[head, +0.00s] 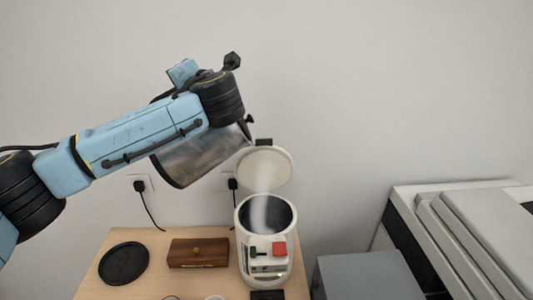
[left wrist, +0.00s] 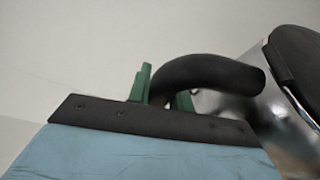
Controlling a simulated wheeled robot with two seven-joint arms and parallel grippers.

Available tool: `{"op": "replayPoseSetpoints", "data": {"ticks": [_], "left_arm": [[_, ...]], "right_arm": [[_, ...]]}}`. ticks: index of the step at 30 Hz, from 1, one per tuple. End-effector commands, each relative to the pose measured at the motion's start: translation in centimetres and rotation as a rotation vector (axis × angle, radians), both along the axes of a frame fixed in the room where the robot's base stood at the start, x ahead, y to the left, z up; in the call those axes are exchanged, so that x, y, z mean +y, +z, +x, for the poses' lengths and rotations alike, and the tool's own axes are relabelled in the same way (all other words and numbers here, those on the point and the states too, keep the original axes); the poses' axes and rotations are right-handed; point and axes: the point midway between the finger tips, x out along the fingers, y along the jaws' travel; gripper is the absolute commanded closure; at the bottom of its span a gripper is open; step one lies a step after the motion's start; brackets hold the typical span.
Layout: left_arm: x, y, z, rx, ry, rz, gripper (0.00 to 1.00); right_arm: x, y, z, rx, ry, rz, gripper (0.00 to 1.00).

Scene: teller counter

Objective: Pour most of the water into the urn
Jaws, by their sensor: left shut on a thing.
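A metal kettle (head: 200,157) with a dark end is held in the air, tilted well over, above and to the left of the urn. My left gripper (left wrist: 166,88) is shut on its black handle (left wrist: 215,74) in the left wrist view; the arm hides the grip in the head view. The white urn (head: 244,262) stands on the table with its round lid (head: 267,167) raised behind its mouth. A pale hazy streak shows at the urn's mouth; I cannot tell whether it is water or steam. The kettle's contents are hidden. My right gripper is not in view.
On the wooden table (head: 92,288) are a black round tray (head: 123,263) and a brown box (head: 198,253), left of the urn. Black cords hang from wall sockets behind. A grey box (head: 370,276) and a large grey machine (head: 465,235) stand to the right.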

Motion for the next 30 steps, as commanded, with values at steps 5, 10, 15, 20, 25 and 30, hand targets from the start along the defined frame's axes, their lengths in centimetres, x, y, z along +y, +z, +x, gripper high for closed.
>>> {"op": "replayPoseSetpoints", "data": {"ticks": [5, 10, 15, 20, 25, 30], "left_arm": [[-1.0, 1.4, 0.1, 0.002, 0.001, 0.066, 1.00], [-1.4, 2.0, 0.1, 0.010, 0.002, 0.107, 1.00], [-1.7, 2.3, 0.1, 0.015, 0.006, 0.134, 1.00], [-2.2, 2.5, 0.2, 0.022, 0.005, 0.153, 1.00], [-2.5, 2.7, 0.2, 0.025, 0.010, 0.174, 1.00], [-2.9, 3.0, 0.2, 0.029, 0.013, 0.195, 1.00]], "right_arm": [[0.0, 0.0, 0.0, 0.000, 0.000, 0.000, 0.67], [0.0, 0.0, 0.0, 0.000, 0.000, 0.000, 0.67], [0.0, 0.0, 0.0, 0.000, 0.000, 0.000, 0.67], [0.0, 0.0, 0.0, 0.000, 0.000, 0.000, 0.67], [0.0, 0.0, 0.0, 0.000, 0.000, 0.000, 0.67], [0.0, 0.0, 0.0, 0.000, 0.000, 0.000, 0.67]]}}
